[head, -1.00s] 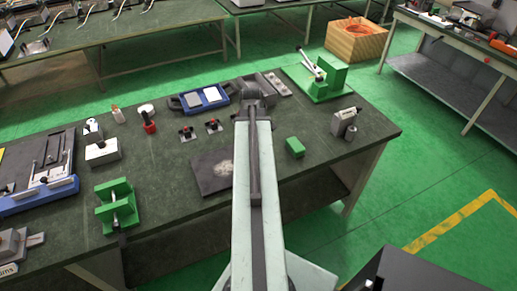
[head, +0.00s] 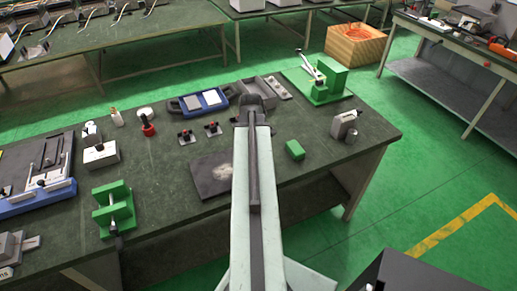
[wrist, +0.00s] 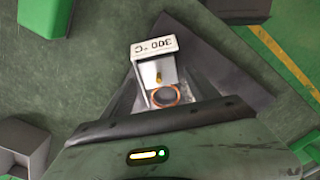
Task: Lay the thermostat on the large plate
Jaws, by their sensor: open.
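The thermostat (wrist: 154,48), a small white piece marked "300 °C" with a copper-coloured ring, shows in the wrist view between my fingers. My gripper (wrist: 158,72) is open around it. Whether it touches the surface below is unclear. The large plate (head: 208,182) is dark with a pale patch and lies on the green bench in the head view, left of my arm. It also shows in the wrist view (wrist: 232,62), below and right of the thermostat. My arm hides the thermostat and fingers in the head view.
A small green block (head: 295,150) lies right of my arm, with a grey unit (head: 344,126) further right. A blue tray (head: 203,100) and a green fixture (head: 318,82) are at the back. Another green fixture (head: 114,207) stands front left.

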